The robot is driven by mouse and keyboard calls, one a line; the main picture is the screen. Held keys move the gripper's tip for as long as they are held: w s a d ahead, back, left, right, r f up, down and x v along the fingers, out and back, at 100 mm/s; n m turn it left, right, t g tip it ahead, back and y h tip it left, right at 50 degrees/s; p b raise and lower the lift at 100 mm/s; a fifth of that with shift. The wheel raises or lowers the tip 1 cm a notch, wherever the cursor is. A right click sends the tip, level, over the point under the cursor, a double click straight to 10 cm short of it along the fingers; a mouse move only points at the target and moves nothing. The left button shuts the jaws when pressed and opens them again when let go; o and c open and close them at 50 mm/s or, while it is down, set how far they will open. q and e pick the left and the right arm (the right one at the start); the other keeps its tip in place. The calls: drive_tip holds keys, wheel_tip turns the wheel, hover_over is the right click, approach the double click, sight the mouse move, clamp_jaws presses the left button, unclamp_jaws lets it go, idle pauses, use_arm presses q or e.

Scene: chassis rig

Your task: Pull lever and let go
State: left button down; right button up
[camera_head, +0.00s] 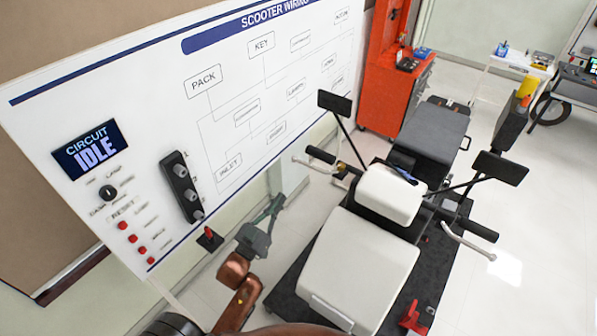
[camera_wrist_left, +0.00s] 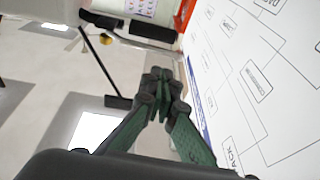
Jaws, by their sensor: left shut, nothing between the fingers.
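The scooter (camera_head: 352,262) stands on a dark mat with its handlebar across its middle. A silver lever (camera_head: 312,167) runs beside the left black grip (camera_head: 321,155). Another silver lever (camera_head: 466,242) is beside the right grip (camera_head: 470,224). My left gripper (camera_head: 275,204) is shut and empty between the wiring board and the scooter, left of and below the left lever and apart from it. The left wrist view shows its green fingers closed together (camera_wrist_left: 160,92), with no lever clearly between them. My right gripper is not in view.
The wiring board (camera_head: 130,75) stands close on the left, with a display reading IDLE (camera_head: 90,149), a knob and red buttons. A mirror (camera_head: 334,102) rises above the left grip. An orange cabinet (camera_head: 393,92) stands behind.

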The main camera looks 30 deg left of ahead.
use_arm(q)
drive_tip(key=p+x, duration=0.3)
drive_tip(key=x, duration=0.9)
drive_tip(key=shift+p, duration=0.3)
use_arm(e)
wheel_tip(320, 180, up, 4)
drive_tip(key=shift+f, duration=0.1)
use_arm(q)
drive_tip(key=shift+w, duration=0.15)
